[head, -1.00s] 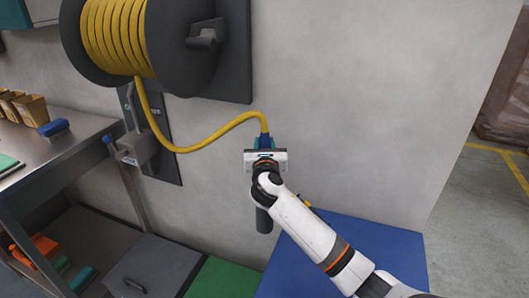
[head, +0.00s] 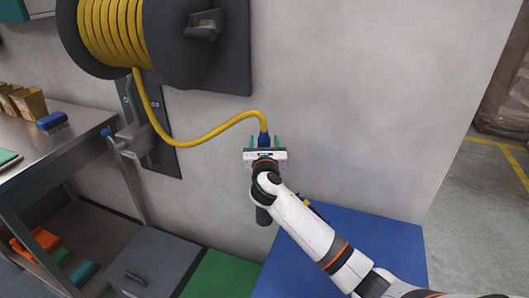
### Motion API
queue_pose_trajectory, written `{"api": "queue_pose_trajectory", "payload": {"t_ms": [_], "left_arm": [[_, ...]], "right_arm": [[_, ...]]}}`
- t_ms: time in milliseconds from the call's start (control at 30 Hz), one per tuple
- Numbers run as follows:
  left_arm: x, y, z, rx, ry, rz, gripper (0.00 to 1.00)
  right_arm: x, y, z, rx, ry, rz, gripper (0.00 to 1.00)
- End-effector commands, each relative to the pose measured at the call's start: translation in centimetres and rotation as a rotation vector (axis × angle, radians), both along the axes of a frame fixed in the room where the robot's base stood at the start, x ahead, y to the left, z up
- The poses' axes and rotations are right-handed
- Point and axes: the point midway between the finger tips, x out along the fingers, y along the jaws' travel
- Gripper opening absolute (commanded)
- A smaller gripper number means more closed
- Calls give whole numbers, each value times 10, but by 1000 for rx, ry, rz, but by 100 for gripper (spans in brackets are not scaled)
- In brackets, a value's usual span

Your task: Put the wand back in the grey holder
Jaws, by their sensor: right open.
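The wand's blue end (head: 264,140) joins the yellow hose (head: 210,137) in front of the wall. A dark cylinder (head: 264,216) shows below my right gripper and looks like the wand's lower part. My right gripper (head: 264,143) is open, with one teal finger on each side of the blue end and gaps between. The gripper body and wrist hide the wand's middle and whatever is behind it, so I cannot tell what supports it. A grey block-like bracket (head: 135,141), possibly the grey holder, is on the dark wall plate at left. My left gripper is out of view.
The hose reel (head: 190,45) hangs on the wall above left. A steel bench (head: 70,148) with a blue brush (head: 52,122) stands at left. A grey lidded box (head: 150,268), a green surface (head: 222,275) and a blue surface (head: 385,245) lie below. The wall at right is bare.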

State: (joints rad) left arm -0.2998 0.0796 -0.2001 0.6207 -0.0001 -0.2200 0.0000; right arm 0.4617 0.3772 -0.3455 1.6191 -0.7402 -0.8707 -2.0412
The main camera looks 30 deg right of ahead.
Motion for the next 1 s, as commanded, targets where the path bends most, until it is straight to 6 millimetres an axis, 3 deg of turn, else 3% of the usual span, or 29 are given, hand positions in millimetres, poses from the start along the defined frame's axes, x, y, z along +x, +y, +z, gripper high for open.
{"api": "queue_pose_trajectory", "payload": {"t_ms": [500, 700, 1000], "left_arm": [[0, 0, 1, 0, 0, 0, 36], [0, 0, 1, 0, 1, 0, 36], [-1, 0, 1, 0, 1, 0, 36]], "right_arm": [[-89, 44, -2, 1, 2, 4, 54], [-104, 51, -1, 0, 0, 1, 54], [-105, 51, -1, 0, 1, 1, 54]]}}
